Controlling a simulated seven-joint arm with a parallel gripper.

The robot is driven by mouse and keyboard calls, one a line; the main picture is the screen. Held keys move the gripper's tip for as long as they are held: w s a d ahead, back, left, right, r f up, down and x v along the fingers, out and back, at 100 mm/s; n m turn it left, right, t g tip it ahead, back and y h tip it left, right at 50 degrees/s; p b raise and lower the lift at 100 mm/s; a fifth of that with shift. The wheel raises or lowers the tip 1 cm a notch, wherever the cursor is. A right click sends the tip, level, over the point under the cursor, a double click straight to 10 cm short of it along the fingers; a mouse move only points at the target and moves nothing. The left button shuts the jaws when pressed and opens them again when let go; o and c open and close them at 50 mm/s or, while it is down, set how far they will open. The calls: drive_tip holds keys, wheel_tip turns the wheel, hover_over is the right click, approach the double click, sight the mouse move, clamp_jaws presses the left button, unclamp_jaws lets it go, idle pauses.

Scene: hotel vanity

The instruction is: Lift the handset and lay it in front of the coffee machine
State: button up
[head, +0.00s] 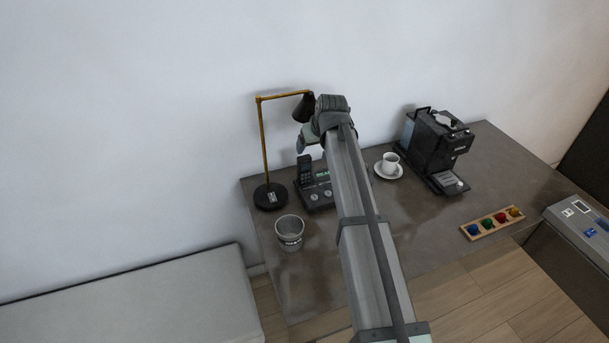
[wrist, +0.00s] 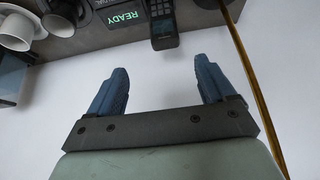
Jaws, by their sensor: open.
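The handset (head: 305,170) stands upright in its dark phone base (head: 318,194) at the back left of the vanity. In the wrist view the handset (wrist: 163,22) shows at the top, beyond the fingertips and slightly right of the middle between them, beside the base's green READY display (wrist: 125,18). My gripper (wrist: 162,75) is open and empty, apart from the handset. In the head view my gripper (head: 305,143) is partly hidden by my arm, above the phone base. The black coffee machine (head: 435,150) stands at the back right, with its drip tray facing front.
A brass lamp (head: 263,140) stands just left of the handset, its arm reaching over towards my wrist. A cup on a saucer (head: 389,166) stands left of the coffee machine. A metal bin (head: 289,233) and a capsule tray (head: 492,224) stand nearer the front. Bare vanity top (head: 425,222) lies before the machine.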

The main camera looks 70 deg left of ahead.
sight(305, 157)
drive_tip(key=x, duration=0.9)
drive_tip(key=s+x, duration=0.1)
drive_tip(key=x, duration=0.3)
drive_tip(key=shift+a+f, duration=0.15)
drive_tip(key=shift+a, duration=0.3)
drive_tip(key=c, duration=1.5)
drive_tip(key=shift+c, duration=0.2)
